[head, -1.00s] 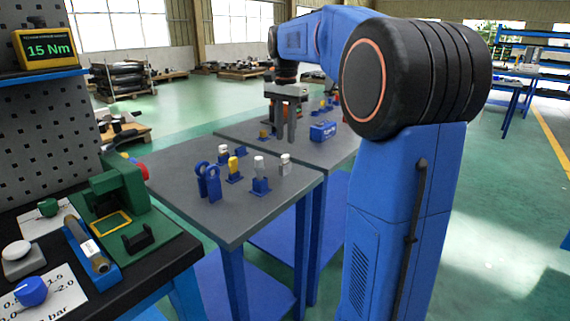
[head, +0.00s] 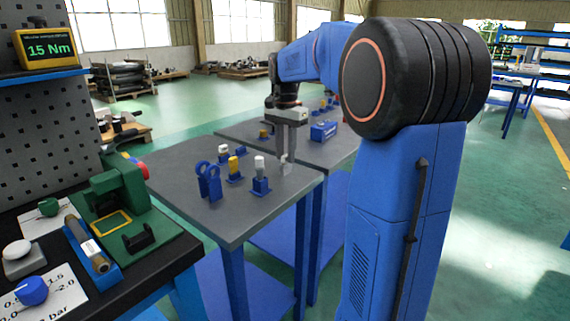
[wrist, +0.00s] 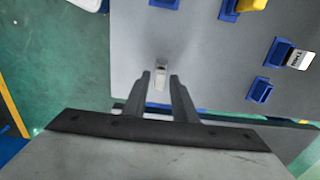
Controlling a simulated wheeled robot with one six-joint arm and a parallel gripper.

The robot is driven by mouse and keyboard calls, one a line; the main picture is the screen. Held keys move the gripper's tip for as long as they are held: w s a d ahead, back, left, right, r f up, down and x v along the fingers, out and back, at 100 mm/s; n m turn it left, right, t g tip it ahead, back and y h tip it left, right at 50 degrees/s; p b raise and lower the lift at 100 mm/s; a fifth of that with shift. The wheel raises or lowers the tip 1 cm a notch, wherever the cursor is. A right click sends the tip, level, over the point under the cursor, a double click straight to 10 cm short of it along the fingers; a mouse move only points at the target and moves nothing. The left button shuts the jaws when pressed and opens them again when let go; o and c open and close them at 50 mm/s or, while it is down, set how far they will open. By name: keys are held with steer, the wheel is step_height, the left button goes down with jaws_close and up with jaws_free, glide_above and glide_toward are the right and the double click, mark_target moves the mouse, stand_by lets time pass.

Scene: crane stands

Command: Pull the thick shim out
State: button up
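My gripper (head: 287,163) is low over the near grey table (head: 225,215), close to its right edge, fingers pointing down. In the wrist view its two fingers (wrist: 163,84) are apart, with a small pale grey piece (wrist: 160,72) between their tips and a gap on either side. In the head view the fingers partly hide this piece (head: 284,160). I cannot tell whether it is the thick shim. A white piece with a printed label (wrist: 300,58) stands in a blue holder at the right of the wrist view; its print is too small to read fully.
The table also bears a blue ringed stand (head: 209,183), a yellow piece (head: 234,165) and a silver-topped piece (head: 260,168) in blue holders, and an empty-looking blue holder (wrist: 262,90). A second table behind carries a blue box (head: 323,131). A dark bench (head: 170,262) is at left.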

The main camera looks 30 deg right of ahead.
mark_target(286, 155)
jaws_close()
steer(key=shift+r, duration=0.15)
steer(key=shift+r, duration=3)
